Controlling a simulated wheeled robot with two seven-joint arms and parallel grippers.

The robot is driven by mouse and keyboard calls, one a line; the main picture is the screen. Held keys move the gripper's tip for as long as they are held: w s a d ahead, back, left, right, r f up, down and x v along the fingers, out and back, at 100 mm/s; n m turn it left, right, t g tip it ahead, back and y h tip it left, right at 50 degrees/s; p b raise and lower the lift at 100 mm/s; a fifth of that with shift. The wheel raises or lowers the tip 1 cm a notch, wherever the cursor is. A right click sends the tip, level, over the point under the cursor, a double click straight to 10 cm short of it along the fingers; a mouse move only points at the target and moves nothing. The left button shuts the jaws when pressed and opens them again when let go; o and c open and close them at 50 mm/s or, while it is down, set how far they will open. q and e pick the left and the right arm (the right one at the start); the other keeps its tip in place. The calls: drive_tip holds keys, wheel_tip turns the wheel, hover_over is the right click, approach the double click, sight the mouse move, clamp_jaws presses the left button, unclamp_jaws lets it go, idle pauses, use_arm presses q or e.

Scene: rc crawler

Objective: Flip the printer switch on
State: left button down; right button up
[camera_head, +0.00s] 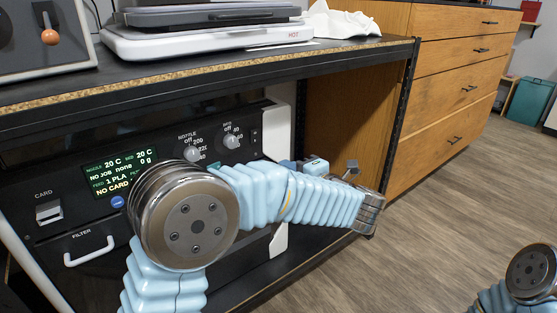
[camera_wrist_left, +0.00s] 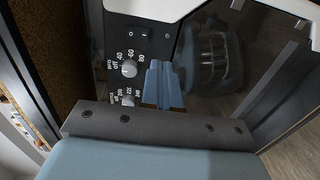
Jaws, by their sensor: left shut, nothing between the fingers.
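The black printer front (camera_head: 55,215) stands on the shelf under the bench, with a lit green display (camera_head: 120,172). A small dark switch (camera_head: 254,136) is at the panel's upper right, beside the BED knob (camera_head: 232,141). In the left wrist view the switch (camera_wrist_left: 140,34) has marks at its ends; I cannot tell its position. The BED knob (camera_wrist_left: 129,69) lies between it and the NOZZLE knob (camera_wrist_left: 127,99). My left gripper (camera_wrist_left: 163,84) is shut and empty in front of the panel, beside the knobs and apart from the switch. My right gripper is out of view.
The bench top (camera_head: 230,67) overhangs the printer and carries a white heated device (camera_head: 205,40). A dark post (camera_head: 400,125) stands right of the printer. A card slot (camera_head: 49,211) and filter handle (camera_head: 90,247) are at left.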

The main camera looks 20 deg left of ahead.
use_arm(q)
drive_tip(key=shift+s+d+f, duration=0.2)
drive_tip(key=shift+s+d, duration=0.7)
drive_tip(key=shift+d, duration=0.2)
drive_tip(key=w+a+f+m+t+h+p, duration=0.25)
drive_tip(key=w+f+m+h, duration=0.35)
drive_tip(key=f+m, duration=0.55)
drive_tip(key=s+f+m+g+h+p, duration=0.1)
drive_tip(key=s+f+m+h, duration=0.15)
drive_tip(key=f, duration=0.55)
drive_tip(key=s+f+m+g+h+p, duration=0.1)
drive_tip(key=f+m+h, duration=0.25)
drive_tip(key=f, duration=0.35)
drive_tip(key=s+f+m+g+h+p, duration=0.1)
drive_tip(key=s+f+m+g, duration=0.2)
drive_tip(key=s, duration=0.5)
drive_tip(key=s+d+f+m+g+h, duration=0.1)
drive_tip(key=s+f+m+g+h, duration=0.1)
drive_tip(key=s+f, duration=0.4)
drive_tip(key=s+d+f+m+g+h+p, duration=0.1)
drive_tip(key=s+f+m+g, duration=0.3)
drive_tip(key=s, duration=0.8)
drive_tip(key=shift+s+d+f+g+h+p, duration=0.2)
drive_tip(key=shift+f+g+h+p, duration=0.1)
drive_tip(key=shift+g+h, duration=0.25)
